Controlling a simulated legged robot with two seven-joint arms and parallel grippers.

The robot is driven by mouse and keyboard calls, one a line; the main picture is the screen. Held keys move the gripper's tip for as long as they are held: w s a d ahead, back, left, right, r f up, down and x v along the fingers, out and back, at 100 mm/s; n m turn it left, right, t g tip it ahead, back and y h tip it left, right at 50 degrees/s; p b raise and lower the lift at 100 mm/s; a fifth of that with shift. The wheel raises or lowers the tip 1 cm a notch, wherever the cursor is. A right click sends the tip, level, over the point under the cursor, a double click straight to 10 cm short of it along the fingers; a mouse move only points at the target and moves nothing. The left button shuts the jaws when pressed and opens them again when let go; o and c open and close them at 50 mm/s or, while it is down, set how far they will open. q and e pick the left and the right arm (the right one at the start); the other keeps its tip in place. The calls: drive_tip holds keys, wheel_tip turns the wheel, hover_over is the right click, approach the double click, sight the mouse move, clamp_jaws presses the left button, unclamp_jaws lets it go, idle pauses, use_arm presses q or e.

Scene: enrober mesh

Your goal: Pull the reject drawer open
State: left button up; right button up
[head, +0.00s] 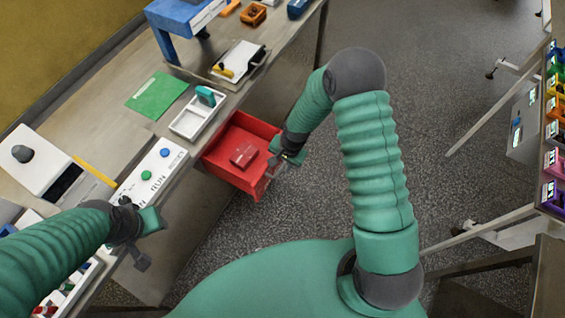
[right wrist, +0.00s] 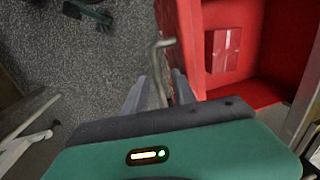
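The red reject drawer (head: 222,168) stands pulled out from the bench front in the head view, with a dark red box (head: 243,156) lying inside. In the right wrist view the drawer's red wall (right wrist: 190,40) and the box (right wrist: 223,50) are at the upper right. My right gripper (head: 277,165) is at the drawer's front. In the right wrist view its two fingers (right wrist: 159,85) stand apart on either side of the grey bar handle (right wrist: 157,62), with gaps showing. My left gripper (head: 146,240) is by the bench's front edge, away from the drawer; its finger opening is unclear.
The bench (head: 110,132) carries a white tray (head: 197,115), a green sheet (head: 157,96) and a white button panel (head: 152,172). A rack with coloured bins (head: 553,130) stands at the far right.

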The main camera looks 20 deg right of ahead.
wheel_tip(320, 180, up, 16)
drive_tip(key=s+d, duration=0.2)
drive_tip(key=shift+s+r+b, duration=0.15)
drive_tip(key=shift+r+b, duration=0.1)
drive_tip(key=shift+b, duration=0.05)
drive_tip(key=s+a+r+n+t+h, duration=0.1)
drive_tip(key=s+r+n, duration=0.1)
drive_tip(key=s+n, duration=0.8)
drive_tip(key=shift+s+r, duration=0.35)
drive_tip(key=shift+s+a+r, duration=0.1)
drive_tip(key=shift+s+a, duration=0.05)
